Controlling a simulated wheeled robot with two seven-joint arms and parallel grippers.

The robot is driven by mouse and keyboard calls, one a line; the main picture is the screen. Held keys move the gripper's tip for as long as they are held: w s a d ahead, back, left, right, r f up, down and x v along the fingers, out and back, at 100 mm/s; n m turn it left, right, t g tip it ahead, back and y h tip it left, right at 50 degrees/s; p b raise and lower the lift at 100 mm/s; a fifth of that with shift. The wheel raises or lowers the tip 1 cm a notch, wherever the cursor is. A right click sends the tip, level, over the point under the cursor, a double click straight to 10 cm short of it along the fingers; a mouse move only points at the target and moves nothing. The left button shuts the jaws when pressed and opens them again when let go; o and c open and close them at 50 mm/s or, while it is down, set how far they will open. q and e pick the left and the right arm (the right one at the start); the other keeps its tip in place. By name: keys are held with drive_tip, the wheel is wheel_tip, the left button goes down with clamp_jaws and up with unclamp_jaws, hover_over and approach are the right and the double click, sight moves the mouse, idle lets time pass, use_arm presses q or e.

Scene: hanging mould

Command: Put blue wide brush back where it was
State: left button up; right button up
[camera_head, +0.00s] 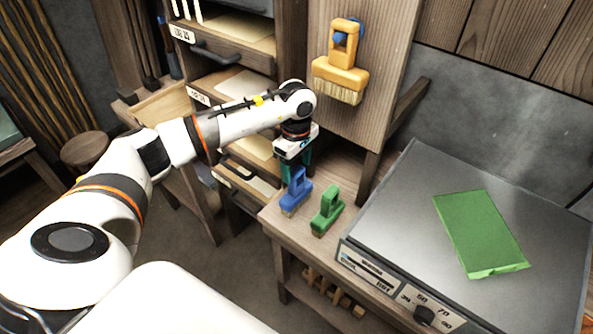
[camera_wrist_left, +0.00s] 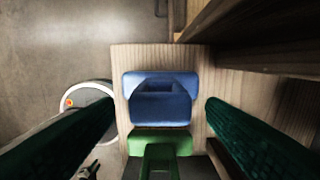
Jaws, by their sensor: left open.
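The blue wide brush (camera_head: 295,193) stands on the wooden table near its left corner. In the left wrist view the blue brush (camera_wrist_left: 160,98) lies between the two dark green fingers, with a gap on each side. My left gripper (camera_head: 294,165) is open and just above the brush, pointing down. Its fingers also show in the left wrist view (camera_wrist_left: 160,115). A green brush (camera_head: 326,211) stands close beside the blue one, and its top shows in the left wrist view (camera_wrist_left: 158,140). My right gripper is not in view.
A yellow brush (camera_head: 341,75) hangs on a blue peg on the wooden panel above the table. A grey metal device (camera_head: 410,215) with a green sheet (camera_head: 481,232) stands at the right. Drawers (camera_head: 235,85) with handles are behind my left arm.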

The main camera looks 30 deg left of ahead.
use_arm(q)
wheel_tip(320, 180, up, 6)
drive_tip(key=shift+f+b, duration=0.25)
drive_tip(key=shift+b, duration=0.35)
